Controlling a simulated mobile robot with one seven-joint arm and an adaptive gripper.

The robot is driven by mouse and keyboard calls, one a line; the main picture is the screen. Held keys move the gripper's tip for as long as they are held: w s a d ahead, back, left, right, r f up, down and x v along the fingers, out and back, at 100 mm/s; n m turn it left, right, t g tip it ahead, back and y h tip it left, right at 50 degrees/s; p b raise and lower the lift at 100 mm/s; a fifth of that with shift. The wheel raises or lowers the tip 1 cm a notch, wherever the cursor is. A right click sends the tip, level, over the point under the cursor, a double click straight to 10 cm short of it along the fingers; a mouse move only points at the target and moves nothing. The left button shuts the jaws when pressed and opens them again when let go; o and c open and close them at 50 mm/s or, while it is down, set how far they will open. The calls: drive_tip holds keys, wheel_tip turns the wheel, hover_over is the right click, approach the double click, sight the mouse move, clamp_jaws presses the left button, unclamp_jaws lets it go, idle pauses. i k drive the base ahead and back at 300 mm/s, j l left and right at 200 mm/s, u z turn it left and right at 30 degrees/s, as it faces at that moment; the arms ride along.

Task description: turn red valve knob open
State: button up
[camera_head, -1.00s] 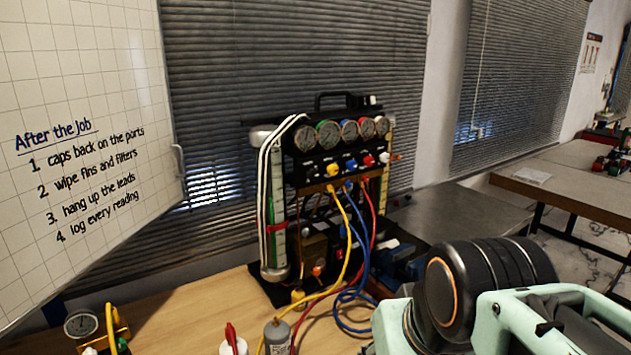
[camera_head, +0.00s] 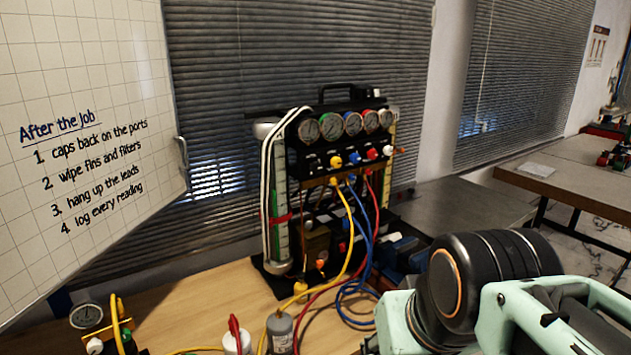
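The gauge rig (camera_head: 345,152) stands upright on the wooden bench, with a row of round gauges along its top. Below the gauges is a row of coloured valve knobs. My gripper is outside the picture.
Yellow, blue and red hoses hang from the rig and loop onto the wooden bench (camera_head: 205,302). A grey-topped bottle (camera_head: 280,332) and a small gauge (camera_head: 87,316) stand at the front. A whiteboard (camera_head: 75,75) fills the left.

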sight(372, 154)
drive_tip(key=i+l+u, duration=0.15)
drive_tip(key=i+u, duration=0.25)
drive_tip(key=i+l+u, duration=0.25)
drive_tip(key=u, duration=0.15)
drive_tip(key=i+j, duration=0.1)
drive_tip(key=l, duration=0.1)
